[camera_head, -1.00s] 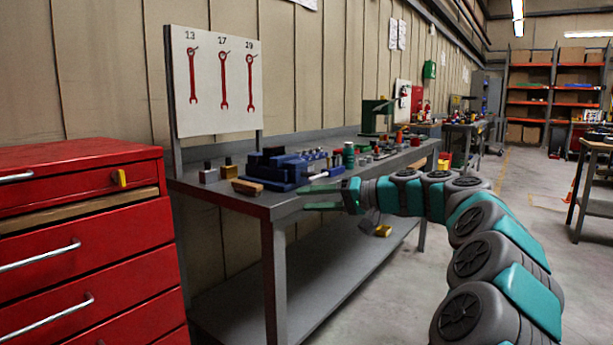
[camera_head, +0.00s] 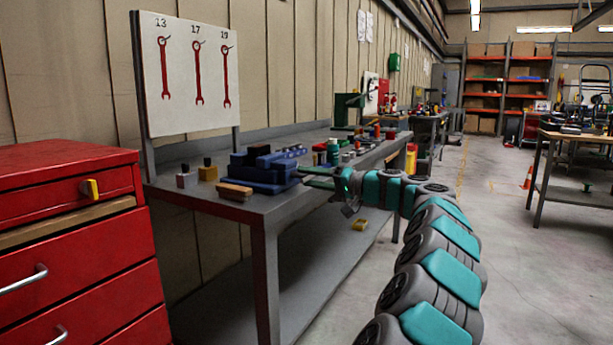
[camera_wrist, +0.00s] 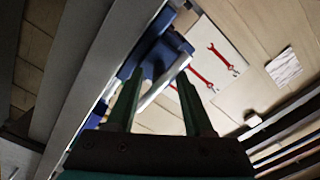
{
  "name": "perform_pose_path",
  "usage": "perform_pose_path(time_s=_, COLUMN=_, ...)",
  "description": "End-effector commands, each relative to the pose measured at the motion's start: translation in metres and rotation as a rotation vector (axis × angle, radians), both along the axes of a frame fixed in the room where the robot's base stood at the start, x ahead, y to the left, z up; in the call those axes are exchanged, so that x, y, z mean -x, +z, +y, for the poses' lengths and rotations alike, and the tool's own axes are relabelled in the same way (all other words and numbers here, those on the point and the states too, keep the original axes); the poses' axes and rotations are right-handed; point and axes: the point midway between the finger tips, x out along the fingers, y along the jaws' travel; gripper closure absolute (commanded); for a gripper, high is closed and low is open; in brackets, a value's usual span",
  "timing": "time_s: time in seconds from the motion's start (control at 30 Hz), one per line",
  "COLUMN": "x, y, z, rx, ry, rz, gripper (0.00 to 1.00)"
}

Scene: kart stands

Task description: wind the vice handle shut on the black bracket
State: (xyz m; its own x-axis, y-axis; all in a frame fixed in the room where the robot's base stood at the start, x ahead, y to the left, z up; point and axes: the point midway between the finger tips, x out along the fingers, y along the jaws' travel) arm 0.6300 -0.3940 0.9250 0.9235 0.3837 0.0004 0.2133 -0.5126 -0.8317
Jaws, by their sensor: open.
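The blue vice (camera_head: 268,176) sits on the grey bench near its front edge. Its blue body also shows beyond my fingers in the wrist view (camera_wrist: 138,58). A pale bar (camera_wrist: 163,88) lies between my fingertips in the wrist view; I cannot tell whether it is the vice handle. My gripper (camera_head: 303,178) is open, at the right side of the vice. Its two green fingers also show in the wrist view (camera_wrist: 160,88), apart and not closed on anything. I cannot make out the black bracket for certain; a dark shape shows among the blue parts.
A wooden-topped block (camera_head: 234,191) lies left of the vice at the bench edge (camera_head: 262,209). Two small blocks, grey (camera_head: 186,178) and brass (camera_head: 208,171), stand behind it. A red drawer cabinet (camera_head: 75,245) is at left.

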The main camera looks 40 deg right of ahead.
Motion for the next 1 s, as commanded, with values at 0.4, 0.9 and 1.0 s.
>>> perform_pose_path(time_s=0.4, x=-0.0095, y=-0.0003, z=0.0039, rx=0.0, ry=0.0, rz=0.0, gripper=0.48)
perform_pose_path(time_s=0.9, x=-0.0095, y=-0.0005, z=0.0036, rx=0.0, ry=-0.001, rz=0.0, gripper=1.0)
perform_pose_path(time_s=1.0, x=-0.0095, y=-0.0005, z=0.0036, rx=0.0, ry=-0.001, rz=0.0, gripper=1.0)
